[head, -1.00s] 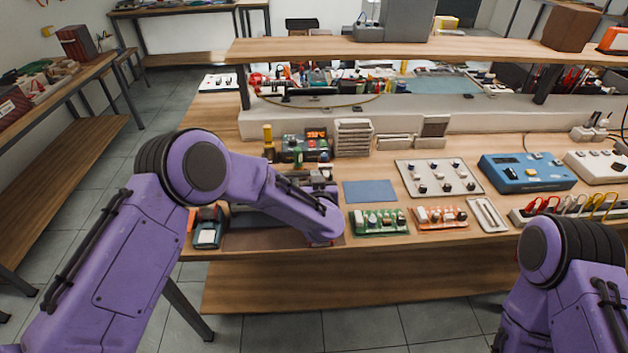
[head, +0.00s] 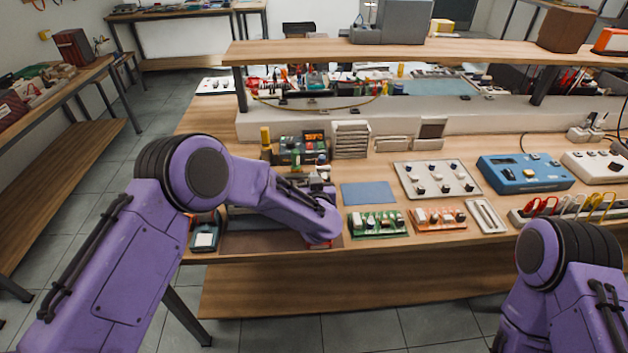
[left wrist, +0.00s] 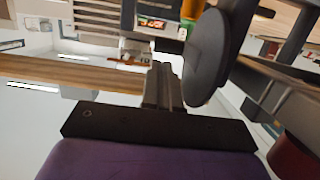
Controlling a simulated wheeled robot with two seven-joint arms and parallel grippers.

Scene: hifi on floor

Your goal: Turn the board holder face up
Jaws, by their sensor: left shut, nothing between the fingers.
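My left gripper (head: 318,178) is mostly hidden behind my purple forearm at the front left of the workbench. The left wrist view shows its grey fingers (left wrist: 164,82) closed together, with nothing between them. A dark round disc (left wrist: 206,58) stands close beside the fingers in that view; I cannot tell whether they touch. Dark grey bars (left wrist: 275,88) lie to the right of it. A dark flat piece (head: 255,221) shows partly under my forearm in the head view and may be the board holder; which face is up cannot be told. My right gripper is out of view.
A brown mat (head: 262,242) lies at the bench's front edge, with a teal meter (head: 204,236) to its left. A soldering station (head: 300,148) and stacked grey trays (head: 351,138) stand behind. A blue pad (head: 368,193) and green board (head: 377,223) lie to the right.

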